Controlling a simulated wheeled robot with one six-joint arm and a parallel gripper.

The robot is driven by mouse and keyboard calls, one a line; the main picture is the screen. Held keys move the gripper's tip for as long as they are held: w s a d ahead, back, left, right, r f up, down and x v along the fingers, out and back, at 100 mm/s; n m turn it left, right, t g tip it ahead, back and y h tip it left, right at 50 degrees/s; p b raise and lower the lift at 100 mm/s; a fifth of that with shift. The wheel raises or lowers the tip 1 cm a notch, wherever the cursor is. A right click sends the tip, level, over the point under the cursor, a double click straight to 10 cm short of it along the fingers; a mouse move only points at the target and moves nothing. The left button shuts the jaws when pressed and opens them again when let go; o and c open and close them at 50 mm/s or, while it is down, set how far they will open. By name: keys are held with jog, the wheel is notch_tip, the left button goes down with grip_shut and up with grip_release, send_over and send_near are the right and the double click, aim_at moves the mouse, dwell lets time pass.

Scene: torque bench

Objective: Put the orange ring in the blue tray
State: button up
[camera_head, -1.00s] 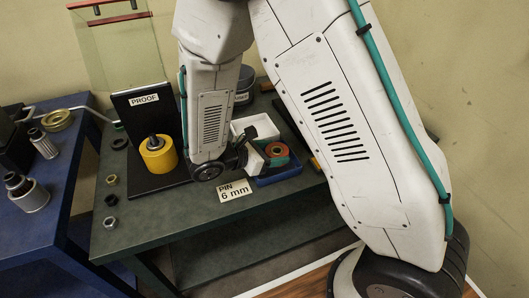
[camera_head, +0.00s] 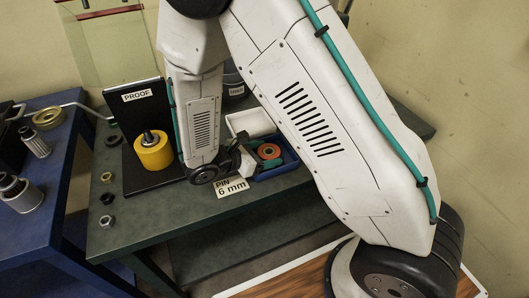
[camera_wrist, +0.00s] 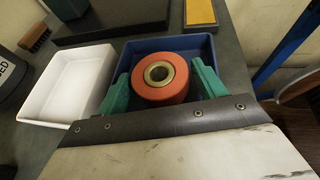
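The orange ring (camera_wrist: 160,92), with a brass-coloured bore, sits inside the blue tray (camera_wrist: 207,43) in the wrist view. In the head view, the ring (camera_head: 269,151) shows within the tray (camera_head: 285,169), partly behind my gripper. My gripper (camera_wrist: 160,76) has its green fingers spread on either side of the ring. A gap shows between the right finger and the ring; the left finger is very close to it. The underside of the ring is hidden.
A white tray (camera_wrist: 66,80) stands directly left of the blue tray. A yellow roller (camera_head: 154,151) stands by the PROOF board (camera_head: 138,97). A "PIN 6 mm" label (camera_head: 231,187) lies in front. Several nuts line the bench's left side. A yellow block (camera_wrist: 200,13) lies beyond the blue tray.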

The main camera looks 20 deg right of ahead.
jog(key=shift+a+r, duration=0.1)
jog(key=shift+r, duration=0.1)
jog(key=v, duration=1.1)
jog(key=shift+s+a+r, duration=0.1)
jog(key=shift+a, duration=0.25)
jog(key=s+d+r+m+g+y, duration=0.2)
jog(key=s+d+r+m+y, duration=0.1)
jog(key=s+d+r+m, duration=0.25)
jog(key=s+d+r+m+g+y, duration=0.25)
jog(key=d+r+m, duration=0.25)
jog(key=d+r, duration=0.3)
jog(key=s+r+m+t+y, duration=0.1)
jog(key=s+r+m+y, duration=0.2)
jog(key=s+m+y, duration=0.1)
jog(key=s+d+r+m+t+y, duration=0.1)
jog(key=s+r+m+t+y, duration=0.1)
jog(key=s, duration=0.6)
jog(key=shift+d+r+m+y, duration=0.35)
jog(key=shift+r+m+y, duration=0.7)
jog(key=shift+m, duration=0.8)
jog(key=shift+s+r, duration=0.1)
jog(key=shift+r, duration=0.1)
